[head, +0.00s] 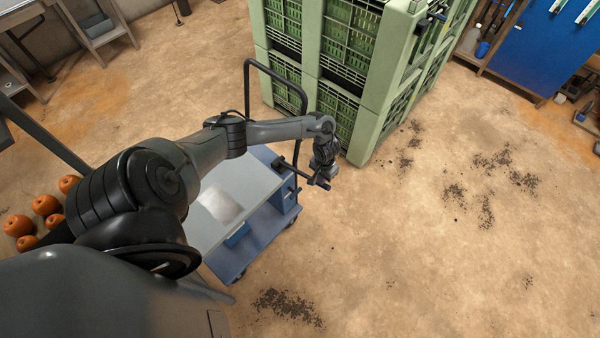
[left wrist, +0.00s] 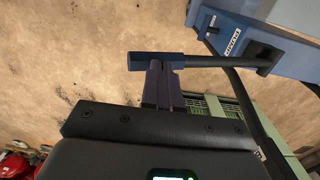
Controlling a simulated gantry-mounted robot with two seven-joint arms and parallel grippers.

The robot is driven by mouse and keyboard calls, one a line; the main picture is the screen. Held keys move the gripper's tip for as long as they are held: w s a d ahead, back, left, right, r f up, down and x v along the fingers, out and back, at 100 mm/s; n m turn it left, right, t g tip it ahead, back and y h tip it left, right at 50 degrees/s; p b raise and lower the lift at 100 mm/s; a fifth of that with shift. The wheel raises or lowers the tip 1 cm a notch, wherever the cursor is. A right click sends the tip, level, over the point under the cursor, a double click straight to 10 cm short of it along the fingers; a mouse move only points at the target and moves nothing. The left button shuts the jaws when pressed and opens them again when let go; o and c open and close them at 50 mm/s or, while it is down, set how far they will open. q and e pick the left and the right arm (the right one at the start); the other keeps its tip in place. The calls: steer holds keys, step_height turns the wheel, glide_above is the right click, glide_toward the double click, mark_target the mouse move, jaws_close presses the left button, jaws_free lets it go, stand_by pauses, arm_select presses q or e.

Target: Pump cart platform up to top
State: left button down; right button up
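The cart (head: 245,250) has a blue base and a pale grey platform (head: 232,195), partly hidden behind my left arm. The platform's height is hard to judge from above. A dark pump lever (head: 293,168) sticks out from the cart's side near the push handle (head: 277,75). In the left wrist view the lever (left wrist: 215,61) ends in a blue grip (left wrist: 155,61). My left gripper (head: 320,181) is at the lever's outer end. Its purple fingers (left wrist: 162,72) are together, with their tips at the blue grip, which lies across them. My right gripper is not in view.
Stacked green crates (head: 345,75) stand just behind the cart's handle. Orange pumpkins (head: 45,205) lie at the left. A blue cabinet (head: 545,50) stands at the back right. The floor to the right is open, with dark scattered debris (head: 288,305).

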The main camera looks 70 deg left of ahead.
arm_select(q)
step_height(320, 180, down, 10)
steer(key=b, duration=0.6)
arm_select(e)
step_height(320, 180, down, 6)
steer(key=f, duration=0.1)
arm_select(q)
step_height(320, 180, up, 13)
steer(key=p, duration=1.5)
steer(key=shift+r+p, duration=0.15)
steer(key=shift+p, duration=0.15)
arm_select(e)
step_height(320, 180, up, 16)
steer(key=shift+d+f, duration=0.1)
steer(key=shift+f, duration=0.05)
arm_select(q)
step_height(320, 180, down, 13)
steer(key=b, duration=1.1)
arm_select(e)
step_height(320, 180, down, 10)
arm_select(q)
step_height(320, 180, up, 13)
steer(key=p, duration=1.5)
steer(key=shift+r, duration=0.1)
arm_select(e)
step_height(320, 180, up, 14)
arm_select(q)
steer(key=shift+f, duration=0.2)
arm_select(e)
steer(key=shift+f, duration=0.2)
